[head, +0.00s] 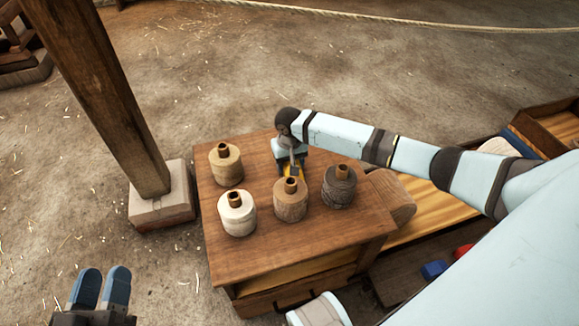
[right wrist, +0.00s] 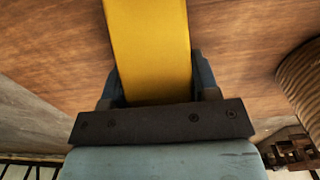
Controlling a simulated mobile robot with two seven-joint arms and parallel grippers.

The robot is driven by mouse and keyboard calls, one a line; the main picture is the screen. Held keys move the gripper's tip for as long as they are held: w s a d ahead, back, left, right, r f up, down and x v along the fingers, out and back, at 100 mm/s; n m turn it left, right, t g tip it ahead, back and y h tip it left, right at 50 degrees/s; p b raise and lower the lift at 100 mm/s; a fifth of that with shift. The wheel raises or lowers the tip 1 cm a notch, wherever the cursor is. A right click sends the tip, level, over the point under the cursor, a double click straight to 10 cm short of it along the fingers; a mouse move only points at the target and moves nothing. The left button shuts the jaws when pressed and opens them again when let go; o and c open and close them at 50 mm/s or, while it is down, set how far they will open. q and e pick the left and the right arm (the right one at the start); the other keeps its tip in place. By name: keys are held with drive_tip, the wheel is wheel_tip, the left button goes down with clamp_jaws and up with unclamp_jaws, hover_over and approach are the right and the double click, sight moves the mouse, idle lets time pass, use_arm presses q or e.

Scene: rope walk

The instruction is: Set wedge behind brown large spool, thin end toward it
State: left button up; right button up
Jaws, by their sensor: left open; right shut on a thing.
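My right gripper (head: 293,164) is shut on the yellow wedge (head: 301,172), near the far edge of the wooden table. In the right wrist view the wedge (right wrist: 152,50) sits between the fingers (right wrist: 157,88) and points away from the palm; its thin end cannot be made out. A brown spool (head: 291,206) stands upright just in front of the wedge in the head view. A larger brown rounded thing (head: 392,197) lies at the table's right side, partly hidden; I cannot tell if it is the large spool. My left gripper (head: 101,288) is open and empty, left of the table.
A tan spool (head: 226,170), a white spool (head: 238,220) and a dark grey spool (head: 339,192) stand on the table (head: 285,249). A wooden post (head: 105,95) on a block rises to the left. A ridged brown thing (right wrist: 303,80) edges the right wrist view.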

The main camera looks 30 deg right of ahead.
drive_tip(key=shift+f, duration=0.1)
drive_tip(key=shift+f, duration=0.1)
drive_tip(key=o, duration=1)
